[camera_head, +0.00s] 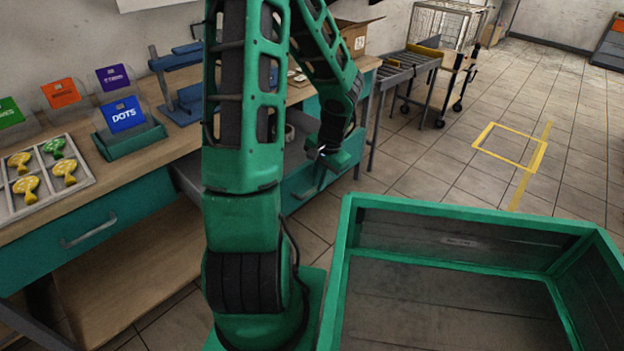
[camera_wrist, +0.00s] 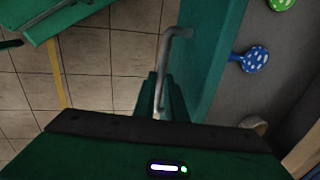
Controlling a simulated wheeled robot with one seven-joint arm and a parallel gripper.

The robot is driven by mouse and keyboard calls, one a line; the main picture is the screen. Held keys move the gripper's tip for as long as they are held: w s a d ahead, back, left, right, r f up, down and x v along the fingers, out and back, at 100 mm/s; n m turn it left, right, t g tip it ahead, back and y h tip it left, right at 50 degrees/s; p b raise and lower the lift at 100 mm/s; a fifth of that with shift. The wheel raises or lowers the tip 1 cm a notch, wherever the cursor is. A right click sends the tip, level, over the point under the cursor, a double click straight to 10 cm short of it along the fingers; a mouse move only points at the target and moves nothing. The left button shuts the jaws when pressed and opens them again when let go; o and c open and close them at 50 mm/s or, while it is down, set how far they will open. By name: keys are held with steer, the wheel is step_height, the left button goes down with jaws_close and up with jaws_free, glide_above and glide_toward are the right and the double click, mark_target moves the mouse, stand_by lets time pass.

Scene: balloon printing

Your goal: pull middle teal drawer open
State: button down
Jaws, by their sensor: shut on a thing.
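The middle teal drawer (camera_head: 301,187) stands partly out from the workbench, largely hidden behind my arm in the head view. In the wrist view its teal front (camera_wrist: 213,60) runs along the right of my gripper, with the grey inside beyond it. The metal handle (camera_wrist: 164,62) on that front reaches down between the fingers. My gripper (camera_wrist: 161,100) is shut on the handle. In the head view my gripper (camera_head: 322,155) is at the drawer front, its fingers hard to make out.
A blue dotted balloon piece (camera_wrist: 255,59) and a green one (camera_wrist: 281,4) lie in the drawer. Another teal drawer (camera_head: 85,235) is closed at left. A large teal-rimmed bin (camera_head: 455,212) stands at front right. Bare tiled floor (camera_head: 410,165) lies beyond.

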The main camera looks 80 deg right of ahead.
steer(key=shift+d+r, duration=0.1)
steer(key=shift+d, duration=0.05)
steer(key=c, duration=1.8)
jaws_free()
step_height(320, 180, up, 10)
steer(key=s+a, duration=0.1)
steer(key=shift+s+a+r, duration=0.2)
steer(key=shift+s+r, duration=0.05)
steer(key=shift+s, duration=0.15)
